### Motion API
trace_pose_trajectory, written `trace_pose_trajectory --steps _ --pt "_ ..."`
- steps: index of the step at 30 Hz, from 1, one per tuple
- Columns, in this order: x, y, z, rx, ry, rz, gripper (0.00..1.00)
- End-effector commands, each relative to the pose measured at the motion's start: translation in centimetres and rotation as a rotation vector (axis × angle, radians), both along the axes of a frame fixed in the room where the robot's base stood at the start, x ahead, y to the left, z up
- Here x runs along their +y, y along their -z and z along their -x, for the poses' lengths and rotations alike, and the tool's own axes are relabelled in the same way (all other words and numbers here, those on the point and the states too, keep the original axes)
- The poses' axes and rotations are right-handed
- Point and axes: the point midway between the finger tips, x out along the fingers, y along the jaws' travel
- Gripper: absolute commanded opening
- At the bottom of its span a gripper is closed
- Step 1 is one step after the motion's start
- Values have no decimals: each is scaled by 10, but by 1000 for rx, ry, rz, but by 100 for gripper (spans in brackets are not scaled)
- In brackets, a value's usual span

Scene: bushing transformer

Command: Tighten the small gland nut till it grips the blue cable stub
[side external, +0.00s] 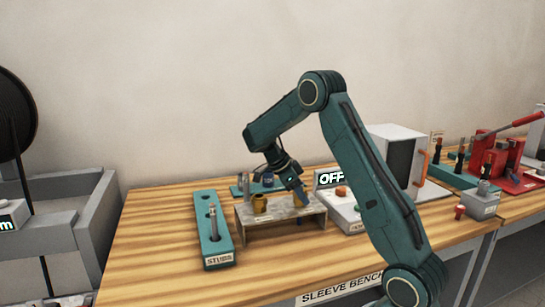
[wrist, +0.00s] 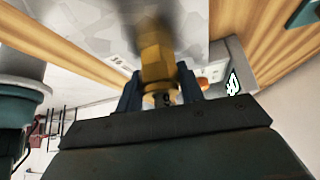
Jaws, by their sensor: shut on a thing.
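In the wrist view, my gripper (wrist: 158,90) has its dark fingers on either side of a brass gland fitting (wrist: 155,50), shut on its near end, which I take as the small gland nut. The fitting stands on a grey plate (wrist: 95,50). In the side view, my gripper (side external: 298,196) reaches down to the right part of the grey metal stand (side external: 285,228) and hides the small gland there. A larger brass gland (side external: 260,204) stands to its left on the same stand. I cannot make out the blue cable stub at the nut in either view.
A teal stub rack (side external: 213,240) with an upright grey stub stands left of the stand. Another teal rack (side external: 240,189) is behind it. The front left bench is clear.

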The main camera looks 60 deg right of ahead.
Motion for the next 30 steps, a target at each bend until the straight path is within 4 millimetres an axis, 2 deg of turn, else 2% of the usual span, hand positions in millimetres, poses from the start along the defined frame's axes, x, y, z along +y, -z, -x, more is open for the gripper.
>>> trace_pose_trajectory --steps 11,21,27,28,30 --pt "2 0 -2 -1 25 -5 15" --pt "1 1 -1 1 210 -5 17" --pt "1 1 2 4 224 -2 17" --pt "1 1 2 5 224 -1 42" --pt "1 1 2 5 224 -1 56"
